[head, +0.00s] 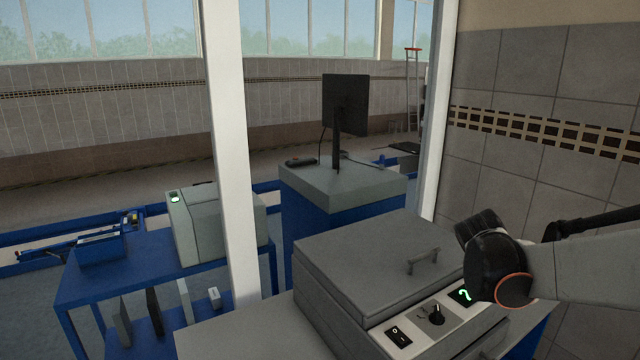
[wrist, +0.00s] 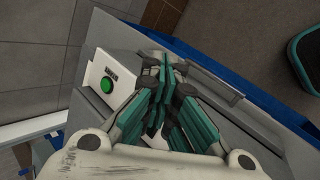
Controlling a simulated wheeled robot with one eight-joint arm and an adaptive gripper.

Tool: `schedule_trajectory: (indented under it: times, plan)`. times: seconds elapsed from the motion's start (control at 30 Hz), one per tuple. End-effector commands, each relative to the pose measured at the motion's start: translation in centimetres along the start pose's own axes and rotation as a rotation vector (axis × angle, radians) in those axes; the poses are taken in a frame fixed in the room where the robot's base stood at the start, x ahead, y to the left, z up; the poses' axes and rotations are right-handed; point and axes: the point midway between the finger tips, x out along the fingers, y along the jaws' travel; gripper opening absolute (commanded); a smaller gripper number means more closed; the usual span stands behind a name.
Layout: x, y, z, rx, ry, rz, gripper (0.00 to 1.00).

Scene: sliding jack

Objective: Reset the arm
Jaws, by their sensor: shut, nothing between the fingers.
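My gripper (wrist: 163,72) shows in the wrist view with its teal-padded fingers together and nothing between them. It is over a grey machine with a white panel (wrist: 97,72) bearing a round green button (wrist: 107,86). I cannot tell whether the fingers touch anything. In the head view my arm reaches in from the right, beside a grey control box (head: 370,262) with a handled lid, a black rocker switch (head: 398,336), a black knob (head: 436,315) and a green-lit display (head: 464,296). The gripper fingers do not show there.
A white post (head: 232,150) stands left of the control box. A tiled wall (head: 540,90) rises close behind my arm. A monitor (head: 345,103) stands on a grey-topped blue cabinet (head: 322,182). A blue table (head: 130,265) is at left. A dark, teal-edged object (wrist: 308,58) is at upper right.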

Motion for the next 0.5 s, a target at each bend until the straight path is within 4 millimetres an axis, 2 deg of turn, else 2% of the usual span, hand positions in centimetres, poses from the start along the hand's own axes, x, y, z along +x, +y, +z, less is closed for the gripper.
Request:
schedule_trajectory:
  times: [0.03, 0.27, 0.5]
  plan:
    - [-0.3, -1.8, -0.1, 0.035, 0.032, -0.008, 0.0]
    - [-3.3, -8.6, -0.4, 0.235, 0.19, -0.068, 0.0]
    - [-5.4, -16.4, -0.4, 0.45, 0.339, -0.165, 0.0]
